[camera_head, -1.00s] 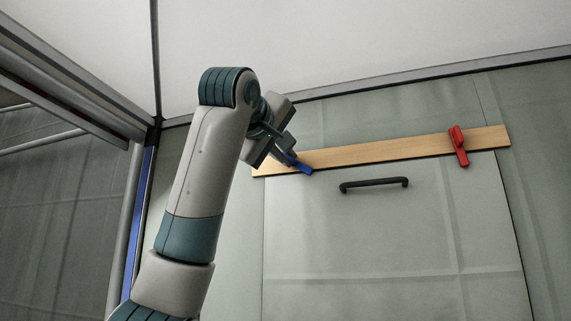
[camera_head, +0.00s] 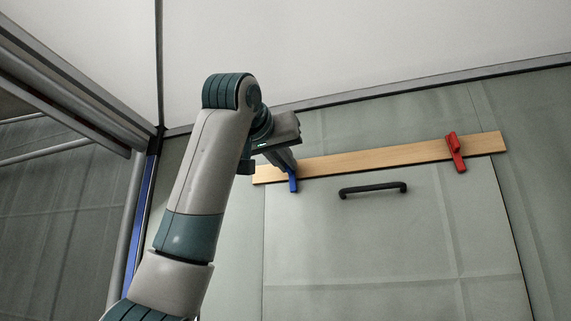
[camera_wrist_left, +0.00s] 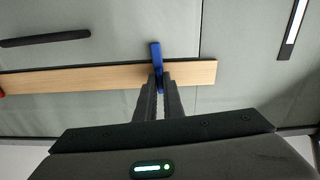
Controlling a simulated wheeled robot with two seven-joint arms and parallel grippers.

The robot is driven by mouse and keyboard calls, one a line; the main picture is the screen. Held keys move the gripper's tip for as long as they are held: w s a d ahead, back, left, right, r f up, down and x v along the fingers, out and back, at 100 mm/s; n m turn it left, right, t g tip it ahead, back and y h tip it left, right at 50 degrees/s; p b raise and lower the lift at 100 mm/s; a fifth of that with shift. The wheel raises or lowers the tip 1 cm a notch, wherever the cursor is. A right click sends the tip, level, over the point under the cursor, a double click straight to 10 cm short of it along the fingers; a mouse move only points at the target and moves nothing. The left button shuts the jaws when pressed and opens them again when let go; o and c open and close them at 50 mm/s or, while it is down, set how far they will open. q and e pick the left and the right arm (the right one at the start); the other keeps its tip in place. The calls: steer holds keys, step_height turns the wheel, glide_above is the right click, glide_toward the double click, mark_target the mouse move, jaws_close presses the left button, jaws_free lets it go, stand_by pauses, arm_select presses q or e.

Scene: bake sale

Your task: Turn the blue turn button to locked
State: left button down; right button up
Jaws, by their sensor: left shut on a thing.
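The blue turn button (camera_head: 293,183) is mounted near the left end of a wooden strip (camera_head: 370,158). Its lower end points down over the grey-green panel below the strip. In the left wrist view the blue button (camera_wrist_left: 156,52) stands about square across the strip (camera_wrist_left: 110,77). My left gripper (camera_head: 288,168) is at the button, and in the left wrist view its two fingers (camera_wrist_left: 158,82) are shut on it from either side. The fingers hide part of the button in both views. My right gripper is not in view.
A red turn button (camera_head: 456,152) sits near the strip's right end, also pointing down. A black handle (camera_head: 373,189) is on the panel below the strip. A metal frame post stands left of my arm. The panel front below the handle is clear.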

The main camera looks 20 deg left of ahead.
arm_select(q)
steer(key=shift+w+f+m, duration=0.1)
steer(key=shift+f+m, duration=0.1)
steer(key=shift+m, duration=0.3)
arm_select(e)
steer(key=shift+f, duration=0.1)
arm_select(q)
steer(key=c, duration=1.9)
jaws_free()
steer(key=shift+o, duration=0.2)
steer(key=shift+r, duration=0.1)
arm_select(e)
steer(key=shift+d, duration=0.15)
arm_select(q)
steer(key=shift+s, duration=0.25)
